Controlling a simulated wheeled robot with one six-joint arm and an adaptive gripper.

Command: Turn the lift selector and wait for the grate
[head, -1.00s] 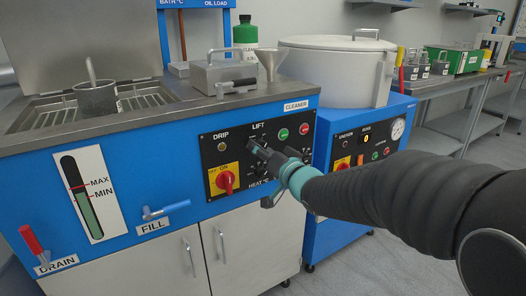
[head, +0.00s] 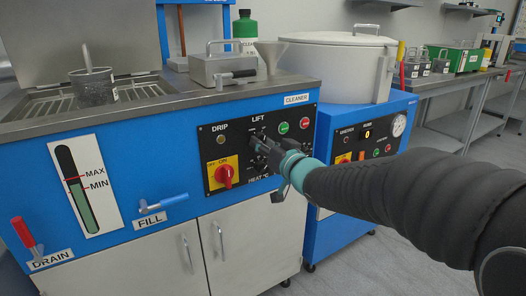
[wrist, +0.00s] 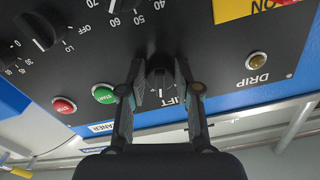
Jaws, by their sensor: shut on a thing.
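My gripper (wrist: 160,88) is closed around the lift selector (wrist: 160,80), a small dark knob with a white mark beside the LIFT label. In the head view my gripper (head: 262,143) reaches the black control panel from the right and hides most of the knob. The metal grate (head: 45,106) shows in the open tank at the upper left. A dark grey pot (head: 92,92) with an upright handle stands on it.
The panel also holds a red rotary switch (head: 223,174) on yellow, a green start button (head: 283,128), a red stop button (head: 304,124) and a DRIP lamp (head: 221,140). A funnel (head: 270,55) and green bottle (head: 246,30) stand on the bench top.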

